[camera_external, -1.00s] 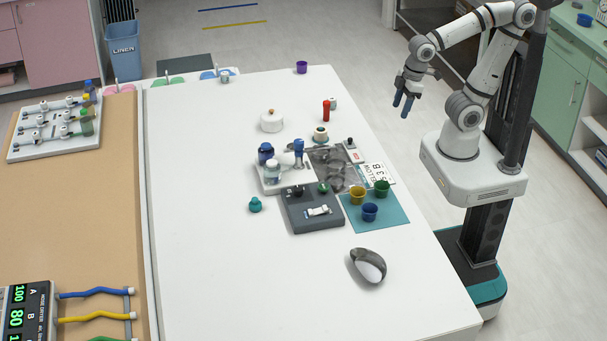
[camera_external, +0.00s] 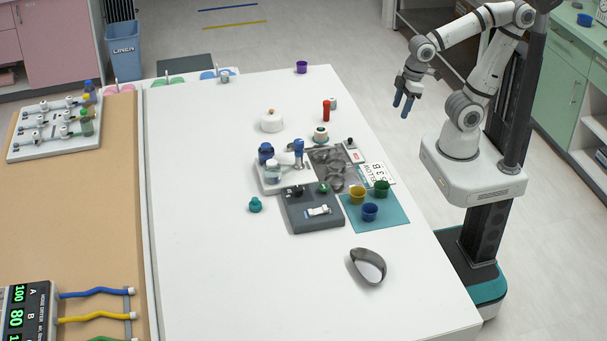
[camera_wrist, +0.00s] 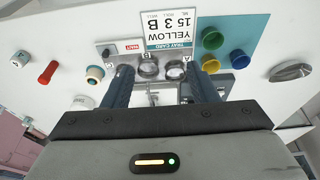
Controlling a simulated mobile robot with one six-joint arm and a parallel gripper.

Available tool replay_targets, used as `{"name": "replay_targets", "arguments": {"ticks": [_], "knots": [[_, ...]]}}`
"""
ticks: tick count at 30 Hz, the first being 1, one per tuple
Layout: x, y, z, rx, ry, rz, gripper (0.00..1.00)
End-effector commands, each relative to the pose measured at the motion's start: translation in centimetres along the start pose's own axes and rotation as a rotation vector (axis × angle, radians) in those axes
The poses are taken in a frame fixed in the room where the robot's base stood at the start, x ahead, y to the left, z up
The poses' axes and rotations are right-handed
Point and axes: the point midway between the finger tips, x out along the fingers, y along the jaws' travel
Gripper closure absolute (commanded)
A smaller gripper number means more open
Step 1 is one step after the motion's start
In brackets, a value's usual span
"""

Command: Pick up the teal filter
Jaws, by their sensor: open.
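The teal filter (camera_external: 255,205), a small round piece with a narrower top, stands on the white table left of the dark grey block, apart from other things. I cannot make it out in the wrist view. My gripper (camera_external: 402,104) is open and empty, pointing down off the table's far right side, well away from the filter. In the wrist view my gripper (camera_wrist: 160,76) shows two dark blue fingers spread apart with nothing held between them.
A metal dish (camera_external: 368,267) lies nearer the front. The table left of the filter is clear.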

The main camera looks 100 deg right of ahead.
Motion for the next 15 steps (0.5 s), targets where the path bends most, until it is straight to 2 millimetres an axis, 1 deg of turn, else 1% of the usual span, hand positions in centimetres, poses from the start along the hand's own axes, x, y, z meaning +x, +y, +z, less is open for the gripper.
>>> {"name": "replay_targets", "arguments": {"ticks": [2,6,12,14,15], "knots": [[0.00,0.00,-0.01,0.000,0.000,0.000,0.47],[0.00,0.00,-0.01,0.000,0.000,0.000,0.38],[-0.01,-0.01,-0.04,0.000,0.000,0.000,0.38],[-0.02,-0.02,-0.40,0.001,0.000,0.001,0.38],[-0.05,-0.03,-0.92,0.003,0.002,0.002,0.38]]}}
